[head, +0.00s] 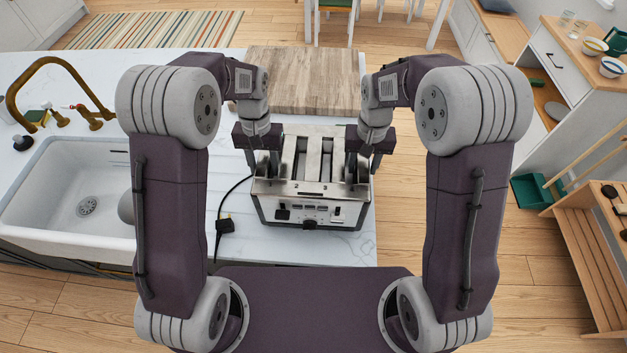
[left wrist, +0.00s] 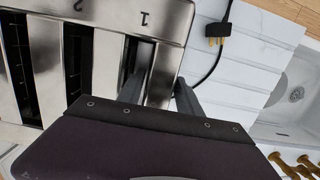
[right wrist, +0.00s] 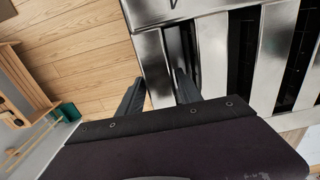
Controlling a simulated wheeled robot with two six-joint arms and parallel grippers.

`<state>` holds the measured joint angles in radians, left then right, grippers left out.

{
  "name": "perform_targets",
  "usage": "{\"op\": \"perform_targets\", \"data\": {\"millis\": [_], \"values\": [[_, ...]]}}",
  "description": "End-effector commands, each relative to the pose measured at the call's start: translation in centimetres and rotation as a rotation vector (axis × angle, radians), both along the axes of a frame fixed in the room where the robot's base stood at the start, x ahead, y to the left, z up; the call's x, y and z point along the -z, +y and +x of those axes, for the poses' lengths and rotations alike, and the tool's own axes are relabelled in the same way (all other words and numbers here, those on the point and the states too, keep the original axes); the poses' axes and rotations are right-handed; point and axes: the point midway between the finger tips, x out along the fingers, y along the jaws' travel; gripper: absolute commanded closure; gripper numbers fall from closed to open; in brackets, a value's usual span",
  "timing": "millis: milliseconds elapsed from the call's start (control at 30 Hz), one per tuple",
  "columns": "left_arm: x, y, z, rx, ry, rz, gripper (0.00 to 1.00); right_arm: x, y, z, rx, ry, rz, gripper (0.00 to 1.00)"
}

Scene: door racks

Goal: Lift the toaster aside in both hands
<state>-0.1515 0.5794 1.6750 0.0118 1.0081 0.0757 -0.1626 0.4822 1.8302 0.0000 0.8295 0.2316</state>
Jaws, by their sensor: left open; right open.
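A steel toaster (head: 313,205) with several long slots stands upright on the white worktop, its control face toward me. My left gripper (head: 264,163) is at its left side, fingers pointing down. In the left wrist view, the open fingers (left wrist: 160,90) straddle the toaster's side wall, one over the outermost slot and one outside. My right gripper (head: 363,163) is at the right side. In the right wrist view, its open fingers (right wrist: 160,88) likewise lie one over an outer slot (right wrist: 178,55) and one outside. Whether the fingers touch the toaster cannot be told.
A wooden board (head: 303,80) lies behind the toaster. A black cord and plug (head: 225,225) lie to its left, near the white sink (head: 70,195) and brass tap (head: 60,85). The worktop's right edge is close to the toaster, with floor beyond.

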Motion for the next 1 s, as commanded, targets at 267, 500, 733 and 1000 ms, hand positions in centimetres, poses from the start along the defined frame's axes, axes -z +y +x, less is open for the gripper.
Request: {"op": "perform_targets", "data": {"millis": [267,500,733,1000], "values": [[1.27,0.00,-0.15,0.000,0.000,0.000,0.58,1.28,-0.01,-0.02,0.000,0.000,0.000,0.58],[1.24,0.01,-0.15,0.000,-0.001,0.000,0.75,1.25,0.00,-0.01,0.000,0.000,0.000,0.75],[1.22,0.01,-0.15,0.000,-0.001,0.000,1.00,1.23,0.00,-0.02,0.000,0.000,0.000,1.00],[1.19,0.01,-0.14,0.000,-0.001,0.000,1.00,1.20,0.00,-0.01,0.000,0.000,0.000,1.00]]}}
